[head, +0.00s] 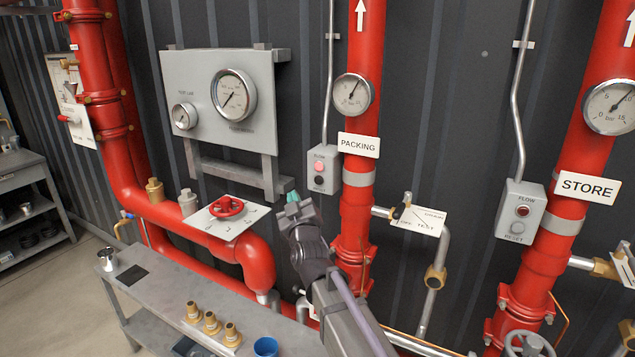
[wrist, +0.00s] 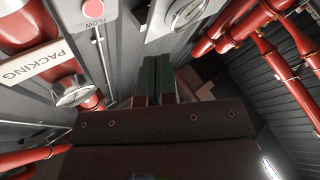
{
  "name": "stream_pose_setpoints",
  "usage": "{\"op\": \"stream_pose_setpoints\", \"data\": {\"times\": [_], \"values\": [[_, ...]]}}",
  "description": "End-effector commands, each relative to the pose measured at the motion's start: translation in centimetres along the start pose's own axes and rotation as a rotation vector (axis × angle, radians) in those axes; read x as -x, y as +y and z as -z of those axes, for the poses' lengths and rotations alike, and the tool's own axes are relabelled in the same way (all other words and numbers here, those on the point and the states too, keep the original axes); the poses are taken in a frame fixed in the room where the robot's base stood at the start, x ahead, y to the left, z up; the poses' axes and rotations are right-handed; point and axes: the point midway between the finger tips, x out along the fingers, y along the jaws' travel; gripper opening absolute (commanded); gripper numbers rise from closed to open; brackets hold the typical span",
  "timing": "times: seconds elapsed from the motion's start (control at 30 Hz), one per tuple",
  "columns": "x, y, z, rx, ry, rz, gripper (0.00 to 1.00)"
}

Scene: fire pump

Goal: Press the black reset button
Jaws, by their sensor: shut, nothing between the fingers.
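The black reset button (head: 319,180) sits on a small grey FLOW box (head: 323,156) beside the red PACKING pipe, below a lit pink lamp (head: 319,166). In the wrist view the FLOW box's pink lamp (wrist: 97,4) shows at the top edge; the black button is not visible there. My gripper (head: 293,197) is shut and empty, with dark green fingertips. In the head view its tips appear left of and below the box, apart from the button. The gap in depth is hard to judge. The shut fingers also show in the wrist view (wrist: 157,72).
A second FLOW box (head: 520,208) with a pale RESET button is beside the STORE pipe (head: 570,145). A red handwheel (head: 229,207) and a grey gauge panel (head: 205,85) stand left of my gripper. A grey bench (head: 160,300) with brass fittings is below.

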Motion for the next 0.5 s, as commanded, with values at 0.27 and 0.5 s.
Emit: {"op": "stream_pose_setpoints", "data": {"times": [0.27, 0.5], "values": [[-1.9, 1.3, -1.3, 0.001, -0.001, -0.001, 0.00], [-4.4, 3.1, -3.2, -0.001, -0.002, 0.000, 0.00]]}}
